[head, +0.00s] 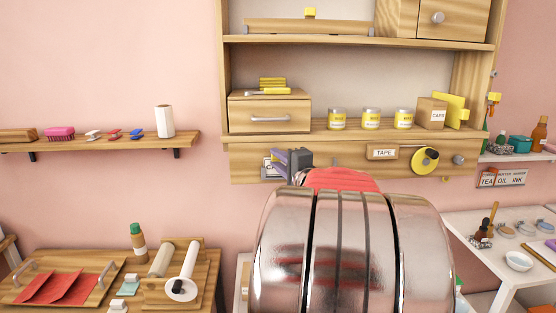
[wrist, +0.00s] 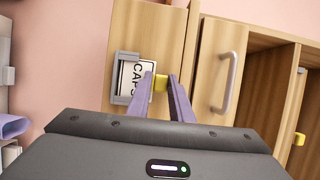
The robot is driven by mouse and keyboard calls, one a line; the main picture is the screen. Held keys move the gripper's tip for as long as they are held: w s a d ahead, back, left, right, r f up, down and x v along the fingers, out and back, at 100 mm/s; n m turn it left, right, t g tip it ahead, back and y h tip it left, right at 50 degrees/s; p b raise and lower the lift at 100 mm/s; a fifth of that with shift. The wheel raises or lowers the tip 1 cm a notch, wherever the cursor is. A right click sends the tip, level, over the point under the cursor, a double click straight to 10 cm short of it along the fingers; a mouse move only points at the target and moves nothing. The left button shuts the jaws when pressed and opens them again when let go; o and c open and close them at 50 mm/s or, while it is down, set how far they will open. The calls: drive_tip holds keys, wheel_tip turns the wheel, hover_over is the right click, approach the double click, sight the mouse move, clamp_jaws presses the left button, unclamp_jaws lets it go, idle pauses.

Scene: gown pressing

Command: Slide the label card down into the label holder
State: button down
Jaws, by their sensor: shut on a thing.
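The label card (wrist: 141,78) is white with black "CAPS" lettering and a yellow tab (wrist: 160,80). My gripper (wrist: 161,74) has its two purple fingers shut on the yellow tab. The label holder (wrist: 115,77) is a grey three-sided frame on the wooden front, and the card lies between its side walls. The tab end sticks out at the holder's open side. I cannot tell whether the card touches the holder's bottom. In the head view, my gripper (head: 281,158) is at the shelf unit's lower front and partly hides the card (head: 268,167).
A drawer with a metal handle (head: 270,118) sits just above the holder. A "TAPE" label (head: 382,153) and a yellow tape roll (head: 424,160) are to the right on the same front. Yellow jars (head: 371,118) and a "CAPS" box (head: 432,113) stand on the shelf above.

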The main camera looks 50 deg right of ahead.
drive_tip(key=c, duration=1.5)
unclamp_jaws()
drive_tip(key=shift+s, duration=0.1)
drive_tip(key=v, duration=1.3)
drive_tip(key=shift+s+a, duration=0.25)
